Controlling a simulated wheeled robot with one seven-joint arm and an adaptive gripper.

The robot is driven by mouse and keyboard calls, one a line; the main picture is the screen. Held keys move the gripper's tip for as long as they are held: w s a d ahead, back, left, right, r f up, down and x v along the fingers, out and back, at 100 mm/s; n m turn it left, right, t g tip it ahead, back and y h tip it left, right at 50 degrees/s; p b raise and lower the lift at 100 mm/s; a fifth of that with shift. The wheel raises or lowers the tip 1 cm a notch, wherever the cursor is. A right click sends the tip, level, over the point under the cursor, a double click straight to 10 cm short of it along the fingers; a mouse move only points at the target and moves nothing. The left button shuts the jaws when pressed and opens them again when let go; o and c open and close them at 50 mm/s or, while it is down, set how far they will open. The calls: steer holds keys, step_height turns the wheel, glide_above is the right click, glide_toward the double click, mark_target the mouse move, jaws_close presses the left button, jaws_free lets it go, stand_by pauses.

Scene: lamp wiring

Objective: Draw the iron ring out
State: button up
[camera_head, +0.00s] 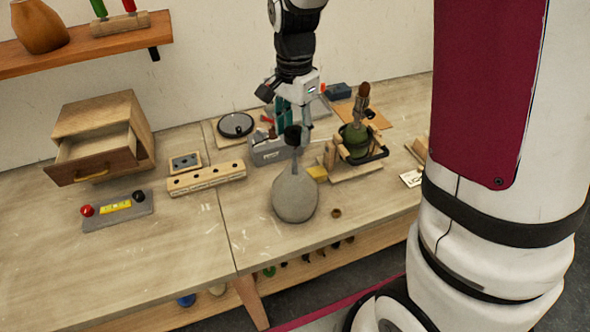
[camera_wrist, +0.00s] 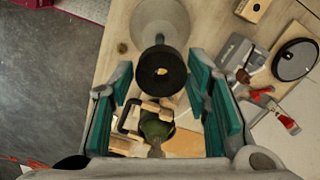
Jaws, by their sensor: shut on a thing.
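A grey round-bodied flask (camera_head: 295,197) with a thin neck is near the front of the bench. A black cylinder (camera_head: 293,135) sits at the top of its neck; in the wrist view the cylinder (camera_wrist: 160,70) has a small yellowish spot on its end. My gripper (camera_head: 293,130) points down over the flask, its teal-padded fingers on either side of the black cylinder and shut on it. I cannot tell whether the flask's base touches the bench. A small brown ring (camera_head: 336,212) lies right of the flask. I cannot tell which piece is the iron ring.
A green bottle (camera_head: 355,140) in a wooden frame stands close on the right. A grey box (camera_head: 269,150) and a round black dish (camera_head: 236,125) are behind. A wooden block with holes (camera_head: 206,179) and an open drawer box (camera_head: 103,140) are left.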

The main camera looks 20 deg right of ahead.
steer(key=shift+r+p, duration=0.65)
steer(key=shift+r, duration=1.4)
